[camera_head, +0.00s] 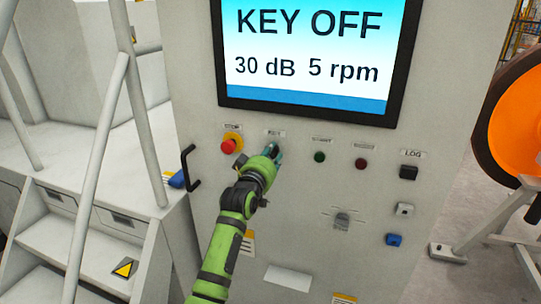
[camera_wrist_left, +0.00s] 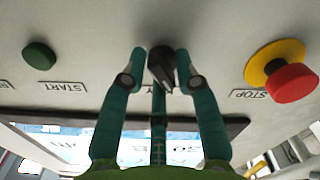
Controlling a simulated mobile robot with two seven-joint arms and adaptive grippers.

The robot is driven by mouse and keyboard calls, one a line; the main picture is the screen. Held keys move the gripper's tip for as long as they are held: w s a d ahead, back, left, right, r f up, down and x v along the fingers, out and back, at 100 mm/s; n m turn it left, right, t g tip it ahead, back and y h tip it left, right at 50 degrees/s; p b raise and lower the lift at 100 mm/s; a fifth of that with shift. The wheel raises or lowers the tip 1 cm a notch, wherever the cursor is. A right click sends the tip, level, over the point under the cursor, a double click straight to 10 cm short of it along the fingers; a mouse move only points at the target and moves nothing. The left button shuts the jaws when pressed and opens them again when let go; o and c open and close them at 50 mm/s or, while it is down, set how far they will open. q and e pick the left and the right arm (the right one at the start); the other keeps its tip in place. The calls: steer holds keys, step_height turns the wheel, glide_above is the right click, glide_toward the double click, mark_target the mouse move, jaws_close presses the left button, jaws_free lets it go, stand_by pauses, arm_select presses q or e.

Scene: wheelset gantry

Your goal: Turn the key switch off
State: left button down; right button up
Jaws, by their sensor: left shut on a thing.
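The black key switch (camera_wrist_left: 161,70) sits on the grey panel, between the two teal fingertips of my left gripper (camera_wrist_left: 160,62) in the left wrist view. The gripper is shut on the switch's knob, one finger on each side. In the head view my green left arm reaches up to the panel, and the left gripper (camera_head: 275,152) mostly hides the switch below its label. The screen (camera_head: 308,55) above reads "KEY OFF", "30 dB" and "5 rpm". My right gripper is not in view.
A red stop button with a yellow collar (camera_head: 231,143) is close left of the gripper. A green button (camera_head: 319,157) and a dark red button (camera_head: 360,163) are to the right. A black handle (camera_head: 189,168) juts out at the panel's left edge, beside steps and a railing (camera_head: 100,150).

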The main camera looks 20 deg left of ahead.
arm_select(q)
steer(key=c, duration=1.1)
jaws_free()
steer(key=shift+d+r, duration=0.2)
steer(key=shift+d, duration=0.05)
steer(key=shift+s+a+f, duration=0.1)
steer(key=shift+s+a, duration=0.05)
steer(key=shift+s, duration=0.3)
steer(key=s, duration=1.1)
